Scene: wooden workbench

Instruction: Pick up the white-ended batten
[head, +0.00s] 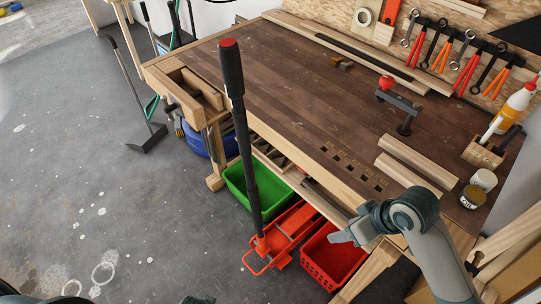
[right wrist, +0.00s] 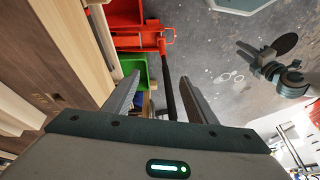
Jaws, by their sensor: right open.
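Two pale wooden battens lie side by side on the bench's right part, a rear one (head: 418,163) and a front one (head: 408,181). I cannot make out a white end on either. My right gripper (head: 342,237) is in front of the bench's front edge, left of and apart from the battens. In the right wrist view its two fingers (right wrist: 162,98) are spread with nothing gripped between them. An arm of mine shows at the right of that view, with what looks like my left gripper (right wrist: 247,52); its jaw opening is too small to tell.
A red-handled clamp (head: 395,100) stands on the workbench (head: 300,88) behind the battens. A glue-bottle holder (head: 484,152), a white cup (head: 484,180) and a jar (head: 472,196) stand to their right. A tall dark-handled red jack (head: 245,130), a green crate (head: 243,190) and a red crate (head: 322,272) are in front.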

